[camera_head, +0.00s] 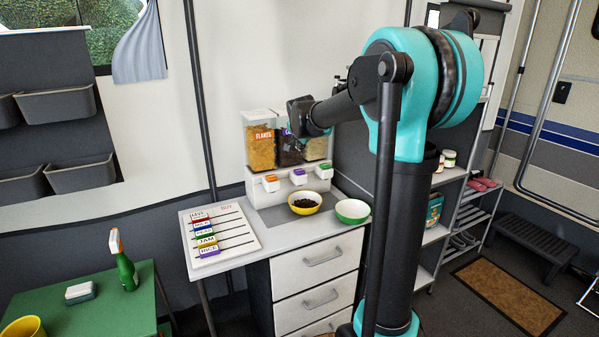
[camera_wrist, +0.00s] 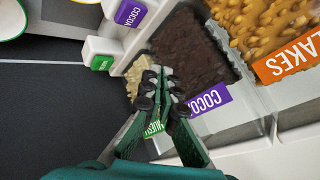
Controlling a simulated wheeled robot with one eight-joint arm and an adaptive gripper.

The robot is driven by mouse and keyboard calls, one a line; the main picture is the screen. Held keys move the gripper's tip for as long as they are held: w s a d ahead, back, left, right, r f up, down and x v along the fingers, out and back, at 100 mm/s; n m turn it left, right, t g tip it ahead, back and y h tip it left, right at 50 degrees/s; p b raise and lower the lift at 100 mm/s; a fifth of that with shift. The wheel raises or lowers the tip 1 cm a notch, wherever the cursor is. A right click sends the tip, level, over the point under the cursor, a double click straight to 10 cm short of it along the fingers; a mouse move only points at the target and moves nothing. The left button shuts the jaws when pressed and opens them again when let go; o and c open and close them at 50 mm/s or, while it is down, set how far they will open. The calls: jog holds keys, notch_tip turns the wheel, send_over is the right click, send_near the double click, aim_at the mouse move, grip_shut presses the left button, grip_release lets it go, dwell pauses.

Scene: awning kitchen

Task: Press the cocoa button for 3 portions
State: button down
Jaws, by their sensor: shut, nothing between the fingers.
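The white dispenser (camera_head: 256,187) holds clear containers of flakes (camera_head: 261,150), cocoa (camera_head: 288,152) and muesli. The purple cocoa button (camera_head: 299,169) sits on its front between the orange button (camera_head: 270,178) and the green button (camera_head: 325,165). The purple cocoa button (camera_wrist: 130,12) and green button (camera_wrist: 102,63) also show in the wrist view. My gripper (camera_wrist: 157,77) is shut and empty, in front of the containers near the muesli label, apart from the purple button. A yellow bowl (camera_head: 295,208) with dark pieces in it stands below the purple button.
A green and white bowl (camera_head: 352,212) stands right of the yellow bowl. A white board (camera_head: 246,240) with coloured labels lies at the counter's left. A green table (camera_head: 98,318) with a spray bottle (camera_head: 126,272) is at lower left. Shelves (camera_head: 430,235) stand at right.

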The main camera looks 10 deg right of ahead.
aim_at(300, 171)
notch_tip(300, 171, up, 2)
jog(key=shift+r, duration=0.15)
jog(key=shift+f, duration=4.45)
jog(key=shift+f, duration=0.1)
jog(key=shift+f, duration=0.3)
jog(key=shift+f, duration=0.5)
jog(key=shift+r, duration=0.95)
